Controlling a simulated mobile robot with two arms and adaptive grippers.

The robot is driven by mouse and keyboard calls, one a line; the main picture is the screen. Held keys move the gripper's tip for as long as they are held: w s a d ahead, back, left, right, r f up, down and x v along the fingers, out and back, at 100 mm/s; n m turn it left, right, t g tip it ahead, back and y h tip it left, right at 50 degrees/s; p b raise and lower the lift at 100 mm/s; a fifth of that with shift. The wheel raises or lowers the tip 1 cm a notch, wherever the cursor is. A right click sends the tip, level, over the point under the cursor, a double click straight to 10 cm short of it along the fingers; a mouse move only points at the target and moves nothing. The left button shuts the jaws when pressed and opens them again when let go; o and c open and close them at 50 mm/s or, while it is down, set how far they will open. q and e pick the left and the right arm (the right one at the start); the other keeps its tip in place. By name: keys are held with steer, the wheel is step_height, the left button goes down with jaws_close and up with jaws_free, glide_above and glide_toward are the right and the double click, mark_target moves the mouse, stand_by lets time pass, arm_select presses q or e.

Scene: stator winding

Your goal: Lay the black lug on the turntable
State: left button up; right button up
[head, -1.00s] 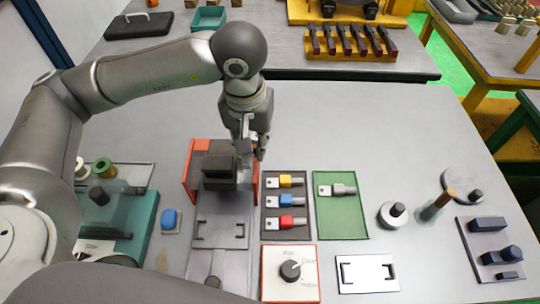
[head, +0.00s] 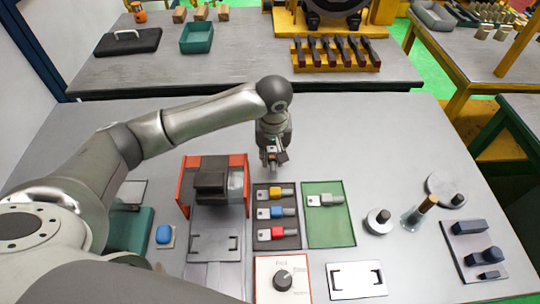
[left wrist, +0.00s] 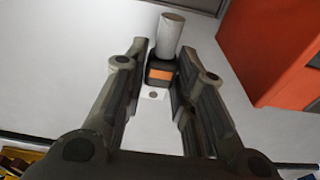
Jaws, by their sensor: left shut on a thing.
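My left gripper (head: 273,165) is just beyond the far edge of the dark lug tray, right of the red-walled fixture. In the left wrist view its fingers (left wrist: 160,85) are closed around the black lug (left wrist: 160,62). The lug has a black sleeve with an orange patch, a grey barrel and a pale flat end with a hole. A round grey disc (head: 437,184) with a dark knob at the right may be the turntable; I cannot tell for sure. My right gripper is not in view.
The dark tray (head: 277,245) holds yellow, blue and red lugs. A green tray (head: 330,236) holds a grey lug. The red-walled fixture (head: 184,190) stands left of the gripper. The bench behind the trays is clear.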

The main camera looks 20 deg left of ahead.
mark_target(271, 161)
arm_select(q)
steer(key=shift+w+a+f, duration=0.35)
steer(key=shift+w+f, duration=0.1)
steer(key=shift+f, duration=0.25)
steer(key=f+p, duration=0.2)
steer(key=f, duration=0.1)
steer(key=shift+w+a+f, duration=0.2)
steer(key=shift+f, duration=0.25)
steer(key=shift+f, duration=0.2)
steer(key=o, duration=1)
steer(key=shift+r, duration=0.1)
steer(key=shift+o, duration=0.2)
